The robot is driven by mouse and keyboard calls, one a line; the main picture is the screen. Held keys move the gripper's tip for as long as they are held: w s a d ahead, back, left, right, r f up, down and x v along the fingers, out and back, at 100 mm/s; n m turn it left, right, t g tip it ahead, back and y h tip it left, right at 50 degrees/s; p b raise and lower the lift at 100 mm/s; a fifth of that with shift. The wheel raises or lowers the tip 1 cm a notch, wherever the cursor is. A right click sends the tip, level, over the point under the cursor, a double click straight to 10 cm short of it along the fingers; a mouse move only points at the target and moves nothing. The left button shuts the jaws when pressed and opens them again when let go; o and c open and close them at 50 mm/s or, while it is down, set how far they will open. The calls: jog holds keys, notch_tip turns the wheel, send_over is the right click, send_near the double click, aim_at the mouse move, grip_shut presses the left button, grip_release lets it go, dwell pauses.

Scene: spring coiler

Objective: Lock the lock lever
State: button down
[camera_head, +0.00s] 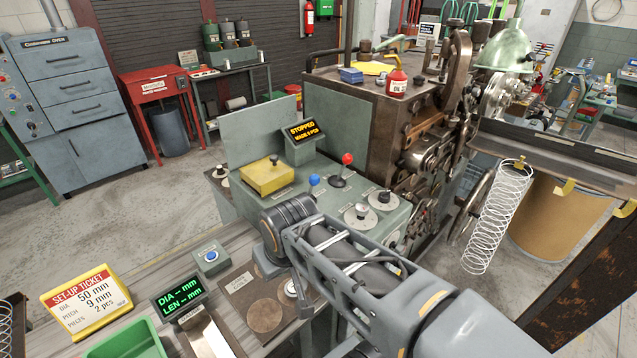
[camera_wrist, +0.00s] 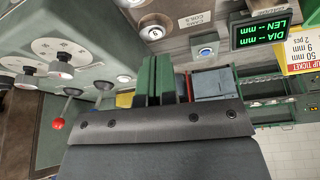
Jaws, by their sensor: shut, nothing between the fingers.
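No label that I can read marks the lock lever. Two levers stand on the grey control console (camera_head: 335,232): one with a red knob (camera_head: 347,159) and one with a blue knob (camera_head: 314,180). In the head view my own arm covers the fingers and part of the console front.
Dials (camera_head: 361,214) sit on the console's right, and a yellow box (camera_head: 268,174) on its left. A display (camera_head: 304,132) reads STOPPED. A gauge display (camera_head: 180,297), set-up ticket (camera_head: 87,303) and green tray (camera_head: 125,342) lie along the front bench. A wire spring (camera_head: 497,217) hangs at the right.

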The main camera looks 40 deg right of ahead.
jog(key=w+d+r+m+b, duration=0.3)
jog(key=d+r+m, duration=0.2)
jog(key=d+m, duration=0.4)
jog(key=w+d+r+m+b, duration=0.3)
jog(key=d+r+m, duration=0.2)
jog(key=d+m, duration=0.5)
jog(key=shift+w+d+t+b, duration=0.3)
jog(key=shift+d+t, duration=0.1)
jog(key=shift+d, duration=0.3)
jog(key=w+f, duration=0.8)
jog(key=shift+w+d+f+p, duration=0.15)
jog(key=shift+p, duration=0.2)
